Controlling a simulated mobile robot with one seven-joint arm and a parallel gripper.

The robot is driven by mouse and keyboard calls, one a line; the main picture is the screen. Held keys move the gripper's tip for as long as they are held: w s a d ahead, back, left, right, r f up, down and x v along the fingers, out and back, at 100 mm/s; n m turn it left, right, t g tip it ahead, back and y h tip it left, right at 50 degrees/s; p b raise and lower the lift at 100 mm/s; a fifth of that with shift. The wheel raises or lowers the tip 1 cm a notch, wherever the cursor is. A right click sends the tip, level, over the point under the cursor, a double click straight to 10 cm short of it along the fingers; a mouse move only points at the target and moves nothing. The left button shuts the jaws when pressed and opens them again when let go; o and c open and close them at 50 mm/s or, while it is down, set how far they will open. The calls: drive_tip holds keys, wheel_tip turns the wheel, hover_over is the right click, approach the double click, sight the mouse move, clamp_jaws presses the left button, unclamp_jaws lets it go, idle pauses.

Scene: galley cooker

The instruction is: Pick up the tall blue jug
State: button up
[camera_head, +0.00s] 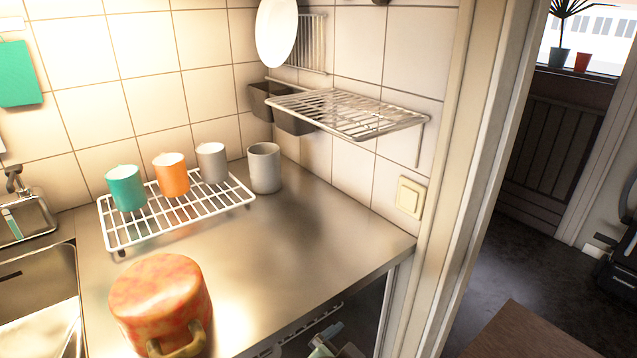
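I see no tall blue jug in the head view. The nearest in colour is a teal mug (126,188), which stands on a white wire rack (143,236) on the steel counter. An orange mug (172,175) and a grey mug (212,163) stand beside it on the same rack. A larger grey mug or canister (264,168) stands on the counter just right of the rack. My gripper is not in view.
A mottled orange-red pot (160,293) with a handle stands at the counter's front. A sink (40,290) lies at left. A wire shelf (350,113) juts from the wall. The counter (300,240) is clear at right. A doorway (480,130) opens right.

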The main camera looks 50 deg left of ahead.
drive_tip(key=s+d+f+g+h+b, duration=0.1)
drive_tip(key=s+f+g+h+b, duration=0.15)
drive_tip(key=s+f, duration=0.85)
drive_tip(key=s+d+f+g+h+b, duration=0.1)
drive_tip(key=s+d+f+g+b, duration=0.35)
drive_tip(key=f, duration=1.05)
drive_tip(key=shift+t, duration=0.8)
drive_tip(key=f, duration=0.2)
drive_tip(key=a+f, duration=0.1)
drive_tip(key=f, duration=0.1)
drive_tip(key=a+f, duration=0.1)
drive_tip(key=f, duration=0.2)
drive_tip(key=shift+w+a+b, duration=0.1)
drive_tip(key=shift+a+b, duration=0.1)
drive_tip(key=shift+b, duration=0.15)
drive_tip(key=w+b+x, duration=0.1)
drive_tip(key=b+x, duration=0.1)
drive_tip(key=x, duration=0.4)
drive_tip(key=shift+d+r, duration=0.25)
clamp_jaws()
